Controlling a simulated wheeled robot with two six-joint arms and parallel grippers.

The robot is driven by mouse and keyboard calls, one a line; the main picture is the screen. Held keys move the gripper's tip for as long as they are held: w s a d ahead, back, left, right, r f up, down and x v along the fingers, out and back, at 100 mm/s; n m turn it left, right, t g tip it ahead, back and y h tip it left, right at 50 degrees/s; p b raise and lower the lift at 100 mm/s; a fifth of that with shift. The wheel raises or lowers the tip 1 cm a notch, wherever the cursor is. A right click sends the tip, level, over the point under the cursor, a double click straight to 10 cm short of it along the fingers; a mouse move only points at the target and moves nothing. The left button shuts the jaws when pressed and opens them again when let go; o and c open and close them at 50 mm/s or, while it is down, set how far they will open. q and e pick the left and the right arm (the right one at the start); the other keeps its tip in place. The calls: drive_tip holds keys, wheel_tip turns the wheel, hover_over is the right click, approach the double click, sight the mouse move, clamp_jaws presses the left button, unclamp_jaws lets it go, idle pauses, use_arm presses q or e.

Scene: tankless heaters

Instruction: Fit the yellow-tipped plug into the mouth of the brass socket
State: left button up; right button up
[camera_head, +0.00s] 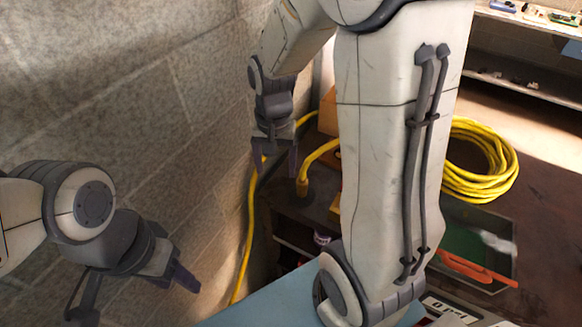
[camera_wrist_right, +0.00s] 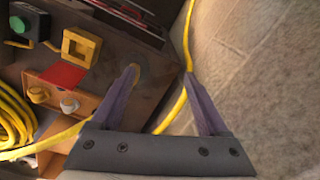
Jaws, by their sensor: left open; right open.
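My right gripper (camera_head: 275,164) points down, open and empty, beside the block wall. A thick yellow cable end (camera_head: 303,187) hangs just right of it, apart from its fingers; this may be the plug. In the right wrist view, my open right gripper (camera_wrist_right: 162,74) has a small yellowish tip (camera_wrist_right: 136,72) by its left finger, partly hidden. I cannot tell whether that tip is the plug. A brass-coloured round fitting (camera_wrist_right: 38,95) on an orange box may be the socket; I cannot tell. My left gripper (camera_head: 135,291) is open and empty at lower left.
A block wall (camera_head: 120,110) stands close on the left. A yellow cable (camera_head: 248,220) runs down along it. A yellow coil (camera_head: 480,160) lies on the dark surface at right. A yellow square frame (camera_wrist_right: 80,47) and a green button box (camera_wrist_right: 22,24) sit on the dark surface.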

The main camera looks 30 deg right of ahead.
sight(303, 180)
drive_tip(key=d+m, duration=0.1)
drive_tip(key=d, duration=0.1)
drive_tip(key=w+d+f+m, duration=0.1)
drive_tip(key=d, duration=0.2)
drive_tip(key=d+f+m, duration=0.1)
drive_tip(key=d+m, duration=0.1)
drive_tip(key=shift+w+d, duration=0.15)
drive_tip(key=shift+d, duration=0.25)
drive_tip(key=shift+m, duration=0.3)
drive_tip(key=f, duration=0.3)
drive_tip(key=f+p, duration=0.1)
drive_tip(key=shift+d+f, duration=0.25)
drive_tip(key=shift+f, duration=0.05)
drive_tip(key=f+p, duration=0.1)
drive_tip(key=f, duration=0.1)
drive_tip(key=f+p, duration=0.1)
drive_tip(key=f, duration=0.2)
drive_tip(key=shift+w+d, duration=0.15)
drive_tip(key=shift+w, duration=0.05)
drive_tip(key=shift+f, duration=0.45)
clamp_jaws()
